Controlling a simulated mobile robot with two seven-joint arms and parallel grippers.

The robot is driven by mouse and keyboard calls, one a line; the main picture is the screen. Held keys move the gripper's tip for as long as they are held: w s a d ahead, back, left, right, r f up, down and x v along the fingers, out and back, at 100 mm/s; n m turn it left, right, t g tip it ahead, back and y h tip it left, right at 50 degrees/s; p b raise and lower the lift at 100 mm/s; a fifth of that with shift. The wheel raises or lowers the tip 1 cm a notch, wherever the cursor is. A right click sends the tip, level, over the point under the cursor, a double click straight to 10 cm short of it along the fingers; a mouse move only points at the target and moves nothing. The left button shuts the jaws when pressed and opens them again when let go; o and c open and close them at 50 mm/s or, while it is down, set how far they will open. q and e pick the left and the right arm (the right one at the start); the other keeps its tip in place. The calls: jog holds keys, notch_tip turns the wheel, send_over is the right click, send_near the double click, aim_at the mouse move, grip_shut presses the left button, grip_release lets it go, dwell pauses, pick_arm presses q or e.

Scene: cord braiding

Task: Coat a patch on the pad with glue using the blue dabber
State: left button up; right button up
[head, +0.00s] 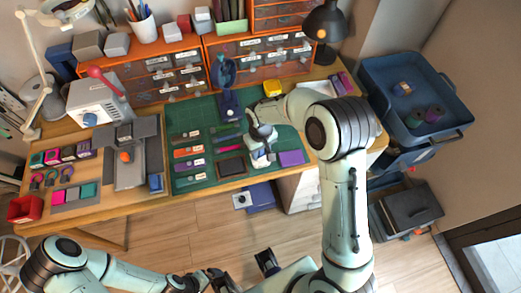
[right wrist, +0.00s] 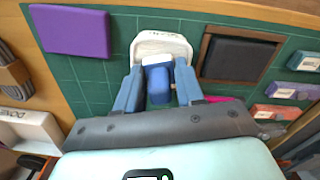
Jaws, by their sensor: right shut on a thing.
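My right gripper (head: 262,158) is over the green mat, between a purple pad and a dark pad. In the right wrist view its two blue fingers (right wrist: 158,92) are shut on the blue dabber (right wrist: 158,85). A white rounded piece (right wrist: 160,44) shows just beyond the dabber; I cannot tell whether they touch. The flat purple pad (right wrist: 70,30) also shows in the head view (head: 291,158). The dark pad in a brown frame (right wrist: 240,58) also shows in the head view (head: 231,167). My left gripper (head: 216,281) is low, away from the table; its jaws are unclear.
The green mat (head: 207,120) carries several coloured strips left of my right gripper. Orange drawer units line the back. A black lamp (head: 325,22) stands at the back right. A blue bin (head: 410,85) is at the right.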

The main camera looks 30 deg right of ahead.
jog(key=shift+r+p, duration=2.05)
jog(key=shift+r, duration=1.45)
pick_arm(q)
jog(key=w+r, duration=0.1)
jog(key=r, duration=0.2)
jog(key=w+r, duration=0.1)
jog(key=shift+w+r, duration=0.35)
